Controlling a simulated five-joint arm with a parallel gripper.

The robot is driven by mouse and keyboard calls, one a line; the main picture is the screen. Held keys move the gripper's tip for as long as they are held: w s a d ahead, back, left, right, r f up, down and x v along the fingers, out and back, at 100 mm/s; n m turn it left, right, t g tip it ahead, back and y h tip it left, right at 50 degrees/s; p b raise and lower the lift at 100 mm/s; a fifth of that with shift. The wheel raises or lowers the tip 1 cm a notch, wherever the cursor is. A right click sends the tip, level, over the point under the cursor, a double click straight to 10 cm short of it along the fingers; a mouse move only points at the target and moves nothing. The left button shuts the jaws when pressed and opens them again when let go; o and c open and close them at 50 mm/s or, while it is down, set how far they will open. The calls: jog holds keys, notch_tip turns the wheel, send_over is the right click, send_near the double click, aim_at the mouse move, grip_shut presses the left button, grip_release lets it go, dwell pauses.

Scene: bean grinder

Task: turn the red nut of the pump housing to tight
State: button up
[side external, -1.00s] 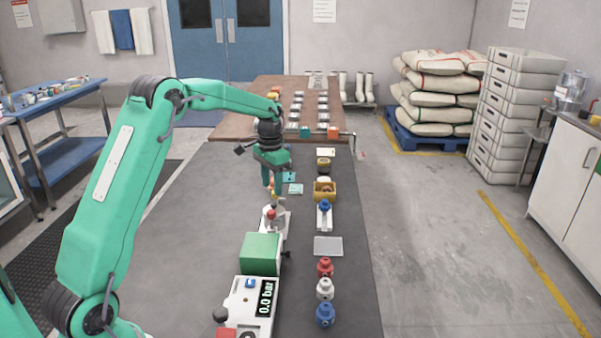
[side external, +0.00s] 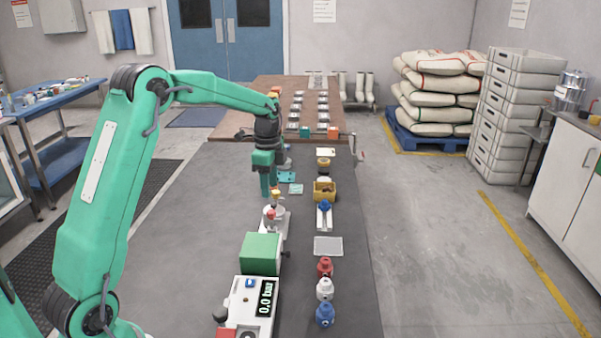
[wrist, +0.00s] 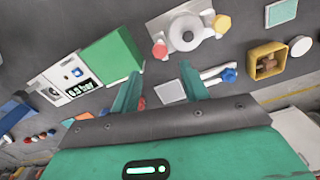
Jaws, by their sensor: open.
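The white pump housing (side external: 282,218) stands on the dark bench in front of my gripper in the side view. It also shows at the top of the wrist view (wrist: 188,33), with a round grey-white centre. Its red nut (side external: 270,213) is on the near side and shows in the wrist view (wrist: 159,50) just beyond my fingers. A yellow nut (wrist: 222,24) sits on its other end. My gripper (wrist: 160,80) is open and empty, its fingers apart and not around the red nut. In the side view my gripper (side external: 269,190) hangs close above and behind the housing.
A green block (side external: 261,254) and a white unit with a "0.0 bar" display (side external: 250,297) stand nearer the camera. A blue-knobbed fitting (side external: 324,214), yellow box (side external: 325,190), clear plate (side external: 328,246) and red, white and blue parts line the right. The bench's left side is clear.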

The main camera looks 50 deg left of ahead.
aim_at(271, 211)
jog(key=shift+f, duration=0.1)
jog(key=shift+f, duration=3.8)
grip_shut()
